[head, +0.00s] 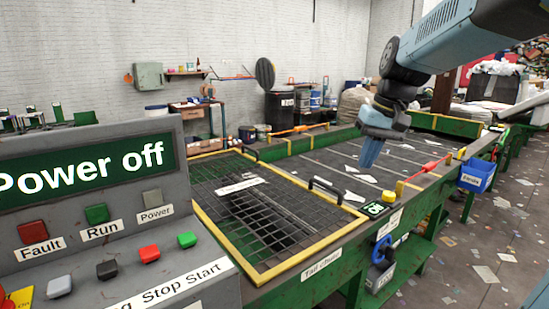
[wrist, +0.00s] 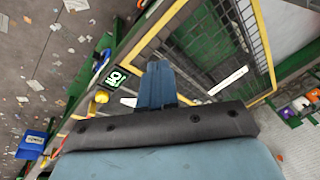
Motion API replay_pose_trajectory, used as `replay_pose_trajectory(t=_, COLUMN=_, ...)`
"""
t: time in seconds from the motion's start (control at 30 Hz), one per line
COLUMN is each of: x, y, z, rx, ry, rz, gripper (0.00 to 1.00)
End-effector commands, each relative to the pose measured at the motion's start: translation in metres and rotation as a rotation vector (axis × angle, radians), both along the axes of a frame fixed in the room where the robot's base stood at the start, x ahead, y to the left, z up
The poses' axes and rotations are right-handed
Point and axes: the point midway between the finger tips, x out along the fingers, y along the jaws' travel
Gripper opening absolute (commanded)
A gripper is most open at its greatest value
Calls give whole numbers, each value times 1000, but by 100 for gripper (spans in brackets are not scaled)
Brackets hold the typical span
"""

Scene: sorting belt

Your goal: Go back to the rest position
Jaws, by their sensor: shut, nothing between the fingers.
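My gripper (head: 371,152) is shut and empty in the head view, pointing down above the sorting belt (head: 335,158). In the wrist view its closed blue fingers (wrist: 157,84) show in the middle, over the edge near the grated cover. My blue-grey arm reaches in from the upper right of the head view. The control panel (head: 95,205) stands at the left front, and its display (head: 84,169) reads "Power off".
A yellow-framed grate (head: 268,215) covers the tail chute between the panel and the belt. A blue bin (head: 477,175) hangs at the belt's right side. An orange-red handle (head: 438,163) lies near the right belt edge. Litter is scattered over the floor at right.

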Motion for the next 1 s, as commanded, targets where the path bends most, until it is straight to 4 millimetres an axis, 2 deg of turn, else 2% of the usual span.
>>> replay_pose_trajectory(t=0.03, x=-15, y=0, z=0, rx=-18, ry=-23, rz=-7, gripper=0)
replay_pose_trajectory(t=0.1, x=-32, y=-2, z=-2, rx=-45, ry=-54, rz=-18, gripper=0)
replay_pose_trajectory(t=0.5, x=-123, y=-20, z=-27, rx=-152, ry=-243, rz=-76, gripper=0)
replay_pose_trajectory(t=0.7, x=-148, y=-26, z=-41, rx=-173, ry=-308, rz=-90, gripper=0)
replay_pose_trajectory(t=1.0, x=-155, y=-28, z=-46, rx=-180, ry=-329, rz=-94, gripper=0)
